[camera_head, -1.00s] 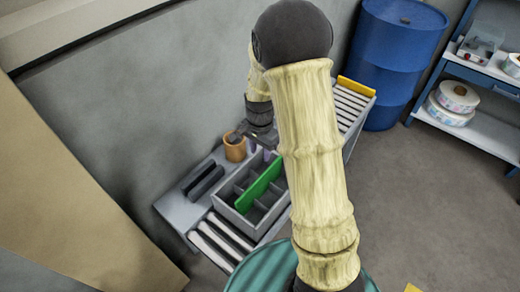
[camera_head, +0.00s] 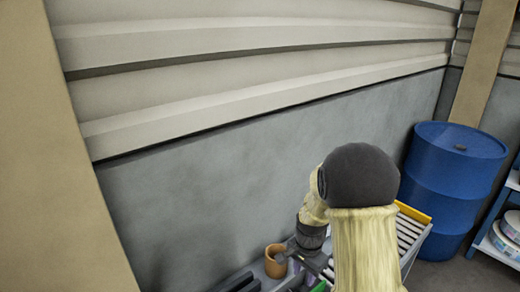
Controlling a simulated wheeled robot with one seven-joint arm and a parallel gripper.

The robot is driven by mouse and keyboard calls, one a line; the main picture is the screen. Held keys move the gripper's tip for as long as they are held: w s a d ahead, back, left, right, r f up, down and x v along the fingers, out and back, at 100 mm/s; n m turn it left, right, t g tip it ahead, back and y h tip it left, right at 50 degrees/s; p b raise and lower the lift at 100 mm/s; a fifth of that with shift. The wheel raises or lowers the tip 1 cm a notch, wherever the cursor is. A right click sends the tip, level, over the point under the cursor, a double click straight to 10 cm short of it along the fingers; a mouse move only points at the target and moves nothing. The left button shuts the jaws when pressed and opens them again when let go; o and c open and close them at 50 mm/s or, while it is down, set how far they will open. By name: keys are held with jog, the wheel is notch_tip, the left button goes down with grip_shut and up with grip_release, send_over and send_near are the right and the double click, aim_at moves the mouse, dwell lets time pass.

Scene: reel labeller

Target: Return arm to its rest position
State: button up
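My arm (camera_head: 365,250), with pale ribbed links and a dark round elbow, rises from the bottom edge right of the middle in the head view. It bends down at the far side to my gripper (camera_head: 308,275), which hangs low over the bench by the wall. The gripper shows only in part near the bottom edge, close to the right of an orange-brown cup (camera_head: 275,262). Whether its fingers are open or shut cannot be made out. A sliver of green shows below it at the picture's edge.
A grey wall (camera_head: 220,185) with pale horizontal cladding (camera_head: 260,65) stands behind the bench. A slatted rack with a yellow end (camera_head: 413,212) lies right of the arm. A blue drum (camera_head: 450,185) and a shelf with white reels (camera_head: 508,238) stand farther right.

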jog(key=s+r+n+t+p, duration=0.2)
jog(key=s+r+n+p, duration=0.3)
jog(key=s+r+n, duration=0.5)
jog(key=s+r, duration=0.4)
jog(key=shift+r, duration=0.25)
